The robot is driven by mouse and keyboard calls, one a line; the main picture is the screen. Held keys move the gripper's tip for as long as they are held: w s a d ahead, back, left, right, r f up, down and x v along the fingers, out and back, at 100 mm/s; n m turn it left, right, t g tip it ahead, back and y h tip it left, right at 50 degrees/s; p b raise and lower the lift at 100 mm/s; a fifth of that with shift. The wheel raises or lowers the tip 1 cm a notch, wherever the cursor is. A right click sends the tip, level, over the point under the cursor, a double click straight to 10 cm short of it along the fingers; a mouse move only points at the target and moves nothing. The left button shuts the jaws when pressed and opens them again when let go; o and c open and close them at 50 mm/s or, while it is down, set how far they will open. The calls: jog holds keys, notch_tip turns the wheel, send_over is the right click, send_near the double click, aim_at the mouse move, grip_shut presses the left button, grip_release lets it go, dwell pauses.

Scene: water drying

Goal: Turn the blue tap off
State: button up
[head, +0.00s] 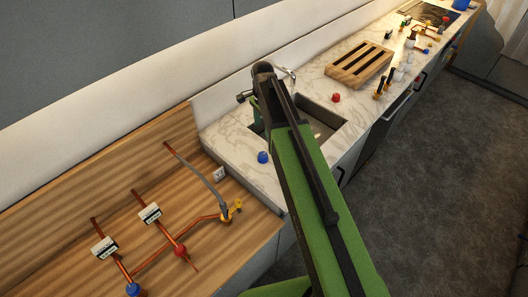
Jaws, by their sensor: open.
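A blue round handle (132,289) sits at the near lower end of the copper pipework on the wooden bench, at the bottom left. Another blue knob (262,157) is on the marble counter in front of the sink. I cannot tell from this view whether either is on or off. My green arm reaches up the middle of the view. My gripper (268,72) is at its dark far end, above the back of the sink and apart from both blue handles. It is open, with nothing seen in it. Its fingers are hard to make out.
A red handle (180,250) and a yellow one (232,210) are on the pipes. The sink (322,109) lies partly behind my arm, with a red knob (336,97) beside it. A wooden rack (360,64) stands farther along the counter. The floor at right is clear.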

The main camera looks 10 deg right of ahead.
aim_at(263, 154)
notch_tip(263, 154, down, 17)
jog(key=b, duration=1.6)
jog(key=shift+r, duration=0.2)
